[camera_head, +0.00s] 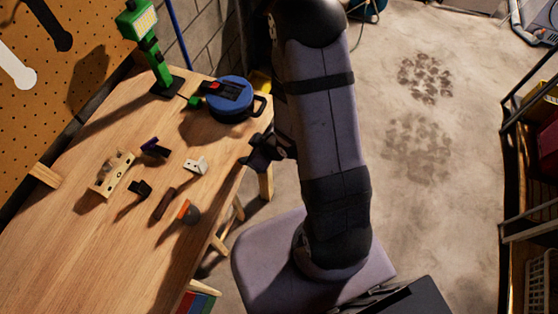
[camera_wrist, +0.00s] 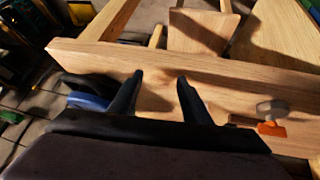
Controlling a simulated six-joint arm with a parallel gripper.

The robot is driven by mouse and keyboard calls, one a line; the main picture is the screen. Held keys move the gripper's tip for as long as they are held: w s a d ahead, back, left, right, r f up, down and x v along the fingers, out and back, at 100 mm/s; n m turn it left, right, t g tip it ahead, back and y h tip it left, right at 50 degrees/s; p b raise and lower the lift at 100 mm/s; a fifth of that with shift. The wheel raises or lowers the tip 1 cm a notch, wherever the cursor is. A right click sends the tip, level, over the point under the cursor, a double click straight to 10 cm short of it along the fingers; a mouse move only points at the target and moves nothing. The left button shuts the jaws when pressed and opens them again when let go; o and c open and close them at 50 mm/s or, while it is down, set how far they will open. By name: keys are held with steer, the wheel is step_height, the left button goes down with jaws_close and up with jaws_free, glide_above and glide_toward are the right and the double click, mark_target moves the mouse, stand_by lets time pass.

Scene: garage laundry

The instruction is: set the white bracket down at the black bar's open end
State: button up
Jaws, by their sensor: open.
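The white bracket (camera_head: 196,166) lies on the wooden bench in the head view, near the bench's right edge. A dark bar (camera_head: 163,204), brownish black, lies below and left of it, apart from it. I cannot tell which of its ends is open. A small black piece (camera_head: 140,188) and a dark purple piece (camera_head: 154,148) lie to the left. My gripper (camera_head: 258,156) is at the bench's right edge, right of the bracket and apart from it. In the wrist view my gripper (camera_wrist: 160,78) is open, with nothing between its fingers; the bracket does not show there.
A wooden block with holes (camera_head: 113,174) lies at the left. An orange and grey knob (camera_head: 187,212) is near the front edge; it also shows in the wrist view (camera_wrist: 271,118). A blue round case (camera_head: 231,100) and green lamp (camera_head: 140,25) stand farther back. The near bench (camera_head: 90,260) is clear.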

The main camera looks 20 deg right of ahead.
steer(key=s+d+r+m+g+h, duration=0.3)
steer(key=s+d+r+m+h, duration=0.1)
steer(key=d+r, duration=0.2)
steer(key=s+a+r+m+g, duration=0.2)
steer(key=s+r+m+g, duration=0.1)
steer(key=s+r, duration=0.4)
steer(key=shift+s+a+m+y, duration=0.25)
steer(key=shift+s+m+y, duration=0.15)
steer(key=shift+s, duration=0.75)
steer(key=shift+r, duration=0.1)
step_height(320, 180, down, 3)
steer(key=b, duration=0.2)
steer(key=shift+r+b, duration=0.1)
steer(key=shift+b, duration=0.25)
